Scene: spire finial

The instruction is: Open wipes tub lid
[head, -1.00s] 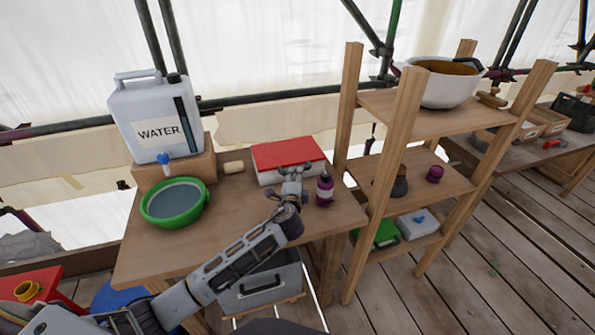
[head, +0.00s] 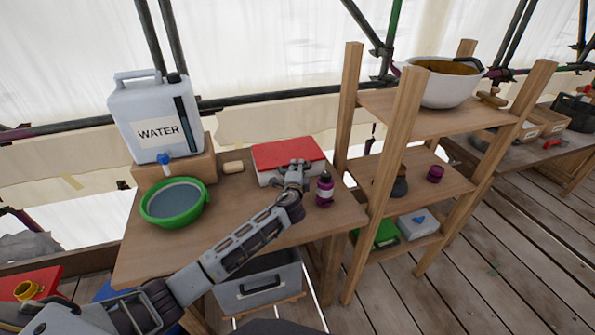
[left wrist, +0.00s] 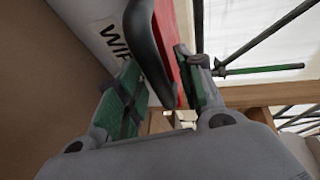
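The wipes tub is a white box with a flat red lid (head: 285,151), lying shut on the wooden table in the head view. My left gripper (head: 295,170) is at the tub's front right edge. In the left wrist view, the white tub wall (left wrist: 95,25) carries a partly hidden "WIP" label, and the red lid (left wrist: 168,45) runs beside it. A dark curved bar (left wrist: 148,55) lies in front of them. My left gripper (left wrist: 165,88) has its green-padded fingers apart, around the lid edge and bar; I cannot tell whether they touch. My right gripper is not in view.
A purple bottle (head: 325,189) stands close right of the gripper. A wooden shelf (head: 425,165) stands to the right. The table's front middle is clear.

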